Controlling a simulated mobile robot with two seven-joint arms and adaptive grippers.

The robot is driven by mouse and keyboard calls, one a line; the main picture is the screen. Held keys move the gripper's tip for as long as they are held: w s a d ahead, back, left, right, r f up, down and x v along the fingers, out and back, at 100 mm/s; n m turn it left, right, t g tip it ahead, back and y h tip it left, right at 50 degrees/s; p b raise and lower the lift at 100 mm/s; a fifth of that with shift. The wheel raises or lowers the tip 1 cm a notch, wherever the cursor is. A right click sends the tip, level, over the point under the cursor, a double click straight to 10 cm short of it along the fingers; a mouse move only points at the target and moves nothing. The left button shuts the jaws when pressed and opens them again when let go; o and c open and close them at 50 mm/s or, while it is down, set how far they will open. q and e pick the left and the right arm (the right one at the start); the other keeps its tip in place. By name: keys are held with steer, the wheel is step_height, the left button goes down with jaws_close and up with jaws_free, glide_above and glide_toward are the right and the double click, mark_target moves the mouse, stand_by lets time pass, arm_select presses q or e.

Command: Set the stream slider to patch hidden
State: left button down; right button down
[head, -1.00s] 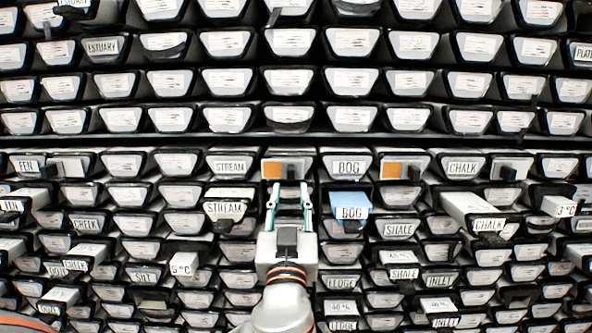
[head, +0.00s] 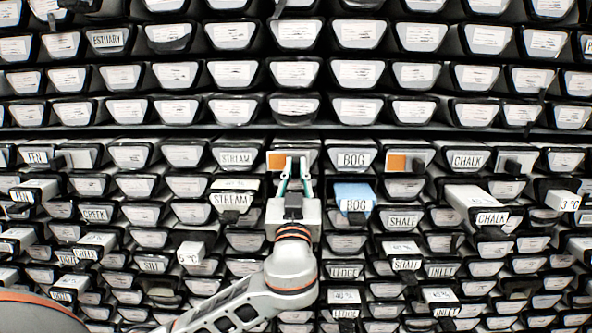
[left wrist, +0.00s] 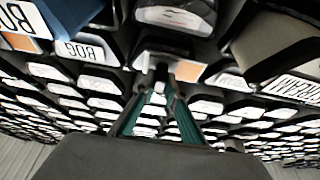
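The stream slider (head: 308,155) is a grey plate on a short track between the STREAM label (head: 236,158) and the BOG label (head: 353,159). An orange patch (head: 276,160) shows at the track's left, with the grey plate to its right. In the left wrist view, which is upside down, the orange patch (left wrist: 190,71) is right of a dark knob (left wrist: 161,74). My left gripper (head: 295,161) is at the slider, its green fingers drawn close together around the knob; it also shows in the left wrist view (left wrist: 161,90). My right gripper is not in view.
Rows of labelled core trays fill the wall. A similar slider with an orange patch (head: 397,161) is right of BOG. A blue block (head: 353,191) juts out below BOG, and a white STREAM block (head: 231,198) juts out below STREAM.

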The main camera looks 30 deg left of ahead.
mark_target(275, 155)
arm_select(q)
steer(key=shift+s+a+b, duration=0.4)
steer(key=shift+a+b, duration=0.1)
steer(key=shift+a, duration=0.2)
steer(key=shift+s+a+b, duration=0.45)
steer(key=shift+a, duration=0.25)
steer(key=shift+s+a+b, duration=0.4)
steer(key=shift+a+b, duration=0.1)
steer(key=shift+a, duration=0.2)
steer(key=c, duration=2.1)
jaws_free()
steer(key=shift+o, duration=0.3)
steer(key=shift+s+a, duration=0.15)
